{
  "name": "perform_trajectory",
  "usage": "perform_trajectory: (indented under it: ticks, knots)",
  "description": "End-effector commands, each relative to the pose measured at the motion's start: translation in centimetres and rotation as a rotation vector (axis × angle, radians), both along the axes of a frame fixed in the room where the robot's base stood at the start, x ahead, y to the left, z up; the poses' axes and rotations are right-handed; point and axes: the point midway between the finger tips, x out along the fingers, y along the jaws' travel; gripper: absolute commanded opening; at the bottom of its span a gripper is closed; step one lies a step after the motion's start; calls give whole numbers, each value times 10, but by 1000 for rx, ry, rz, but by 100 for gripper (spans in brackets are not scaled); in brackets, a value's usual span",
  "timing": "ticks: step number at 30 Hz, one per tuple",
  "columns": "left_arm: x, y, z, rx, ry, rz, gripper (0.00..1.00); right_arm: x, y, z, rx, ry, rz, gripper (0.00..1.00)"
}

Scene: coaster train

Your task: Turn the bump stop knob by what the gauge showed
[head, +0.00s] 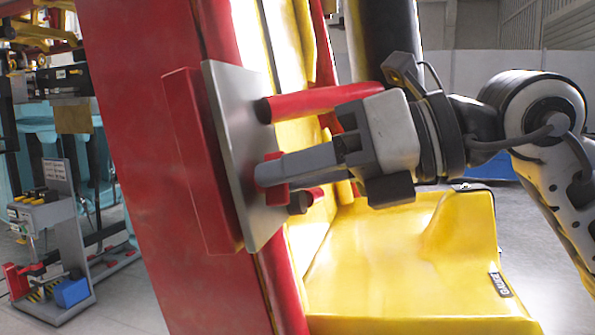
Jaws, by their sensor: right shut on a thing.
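A grey plate (238,140) with a red backing is fixed to the side of a tall red panel (140,150). A small red knob (277,194) stands out from the face of the plate. My right gripper (270,174) comes in from the right and is shut on this knob; its fingers hide part of it. A small black label (501,285) with light lettering, seemingly reading GAUGE, lies on the yellow seat. No gauge reading can be seen. My left gripper is not in view.
A red bar (325,102) with a dark end runs just above my right gripper. The yellow seat (400,255) lies below it. A grey stand (50,235) with red and blue parts is on the floor at the left. Open floor shows at the far right.

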Motion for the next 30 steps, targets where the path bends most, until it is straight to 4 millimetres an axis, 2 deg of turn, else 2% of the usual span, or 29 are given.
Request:
perform_trajectory:
  ticks: [5,6,23,26,30]
  knots:
    - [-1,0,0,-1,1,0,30,0,2,-2,-2,3,4,0]
    - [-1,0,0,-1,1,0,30,0,2,-2,-2,3,4,29]
    - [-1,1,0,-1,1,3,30,0,-1,0,-1,-1,1,30]
    - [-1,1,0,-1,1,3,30,-1,-7,2,-1,-2,-1,30]
    - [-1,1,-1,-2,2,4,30,-7,-28,8,-2,-3,-3,30]
